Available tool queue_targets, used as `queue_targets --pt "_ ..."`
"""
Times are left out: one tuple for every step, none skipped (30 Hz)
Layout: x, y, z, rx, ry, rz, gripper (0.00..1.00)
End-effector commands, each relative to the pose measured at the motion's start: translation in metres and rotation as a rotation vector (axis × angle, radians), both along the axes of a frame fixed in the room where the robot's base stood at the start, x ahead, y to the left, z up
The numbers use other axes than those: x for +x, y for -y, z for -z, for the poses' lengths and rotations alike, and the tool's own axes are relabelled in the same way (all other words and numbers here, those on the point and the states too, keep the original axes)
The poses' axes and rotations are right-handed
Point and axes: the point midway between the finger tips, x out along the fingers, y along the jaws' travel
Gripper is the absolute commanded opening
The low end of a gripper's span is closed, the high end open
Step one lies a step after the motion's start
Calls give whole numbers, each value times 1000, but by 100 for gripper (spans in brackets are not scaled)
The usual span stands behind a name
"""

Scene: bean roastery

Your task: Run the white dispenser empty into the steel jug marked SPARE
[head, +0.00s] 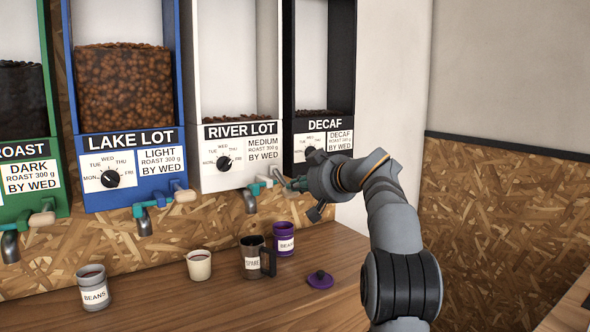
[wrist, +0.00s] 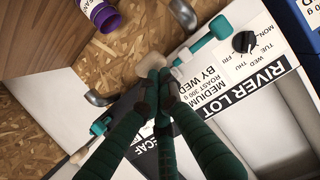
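The white dispenser (head: 193,60), labelled RIVER LOT, has only a low layer of beans in its window. Its metal spout (head: 249,201) points down, and no falling beans show. Its tap handle (head: 265,182) is teal with a pale end; the teal bar also shows in the wrist view (wrist: 205,40). The dark steel jug (head: 251,246) marked SPARE stands on the counter roughly below that spout. My gripper (wrist: 160,82) has its fingertips together at the pale handle end (wrist: 161,63). I see nothing clearly between them. In the head view, my wrist partly hides the fingertips.
A purple BEANS cup (head: 284,240) stands right of the jug, with a purple lid (head: 320,279) in front. A white cup (head: 199,264) and grey BEANS cup (head: 94,290) stand left. The black DECAF dispenser (head: 348,60) and blue LAKE LOT dispenser (head: 185,165) flank the white one.

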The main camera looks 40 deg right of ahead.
Motion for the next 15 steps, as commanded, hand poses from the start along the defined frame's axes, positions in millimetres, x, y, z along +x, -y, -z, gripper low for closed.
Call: queue_targets --pt "-2 0 -7 -1 1 1 0" --pt "-4 -1 -11 -2 1 -1 0" --pt "-7 -2 -18 -1 2 -3 0" --pt "-9 -3 -23 -1 2 -3 0" --pt "-11 -4 -29 -2 3 -5 0" --pt "-15 -6 -37 -2 3 -7 0" --pt "-20 -6 -39 -2 2 -6 0" --pt "-28 -6 -35 -2 2 -5 0" --pt "-37 -6 -36 -3 3 -4 0" --pt "-44 -6 -38 -3 3 -4 0" --pt "-51 -6 -40 -3 3 -4 0" --pt "-59 -7 -43 -3 3 -4 0" --pt "-65 -7 -44 -2 3 -5 0" --pt "-71 -7 -46 -2 3 -4 0" --pt "-78 -8 -48 -2 2 -5 0"
